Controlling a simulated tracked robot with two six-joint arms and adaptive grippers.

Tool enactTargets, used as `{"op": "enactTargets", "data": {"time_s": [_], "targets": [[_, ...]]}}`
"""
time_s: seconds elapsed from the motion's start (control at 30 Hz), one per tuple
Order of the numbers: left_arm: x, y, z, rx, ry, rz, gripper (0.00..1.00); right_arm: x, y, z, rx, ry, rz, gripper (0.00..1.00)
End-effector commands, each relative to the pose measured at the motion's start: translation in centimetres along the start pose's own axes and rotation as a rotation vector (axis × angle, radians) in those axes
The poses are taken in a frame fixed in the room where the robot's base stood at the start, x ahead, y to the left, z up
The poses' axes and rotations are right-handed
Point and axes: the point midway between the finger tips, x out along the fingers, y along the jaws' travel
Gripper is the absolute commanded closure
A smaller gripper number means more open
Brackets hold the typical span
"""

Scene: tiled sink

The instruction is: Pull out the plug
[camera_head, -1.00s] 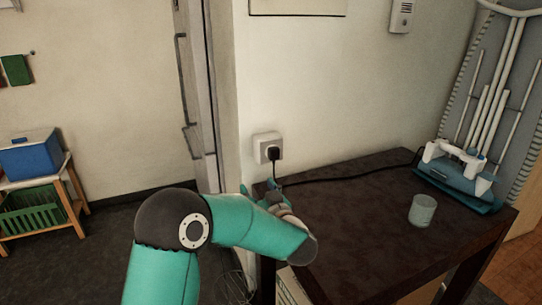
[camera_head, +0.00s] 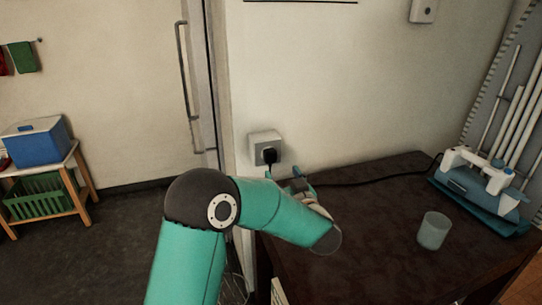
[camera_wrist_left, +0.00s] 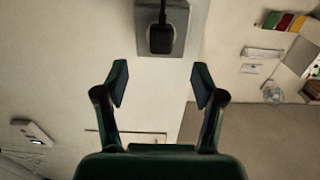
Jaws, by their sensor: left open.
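The black plug (camera_head: 270,156) sits in a pale square wall socket (camera_head: 254,147) just above the dark table's back left corner. My left gripper (camera_head: 283,177) is open and empty, a little below and to the right of the plug in the head view. In the left wrist view the plug (camera_wrist_left: 161,40) and socket (camera_wrist_left: 181,16) show at the top, beyond and between the spread fingertips of my left gripper (camera_wrist_left: 160,77). No contact shows between the fingers and the plug. My left forearm partly hides the gripper in the head view. My right gripper is not in view.
A black cable (camera_head: 368,182) runs along the table's back edge toward a blue and white appliance (camera_head: 483,181) on the right. A translucent cup (camera_head: 433,231) stands on the dark table (camera_head: 385,235). A door handle (camera_head: 187,85) is left of the socket.

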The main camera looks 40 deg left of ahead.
Motion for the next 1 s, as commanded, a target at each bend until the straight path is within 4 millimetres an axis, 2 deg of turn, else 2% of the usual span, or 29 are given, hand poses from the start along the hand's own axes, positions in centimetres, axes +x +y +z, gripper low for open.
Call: {"op": "enactTargets", "data": {"time_s": [0.27, 0.73, 1.0], "targets": [[1.1, -0.2, 0.0, -0.001, 0.000, -0.004, 0.31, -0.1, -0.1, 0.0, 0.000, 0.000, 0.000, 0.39], [7.0, -0.4, -0.1, 0.000, 0.000, -0.008, 0.31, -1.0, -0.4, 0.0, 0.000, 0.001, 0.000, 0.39], [9.0, -0.3, 0.0, 0.000, 0.000, -0.005, 0.31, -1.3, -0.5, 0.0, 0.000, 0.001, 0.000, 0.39]]}}
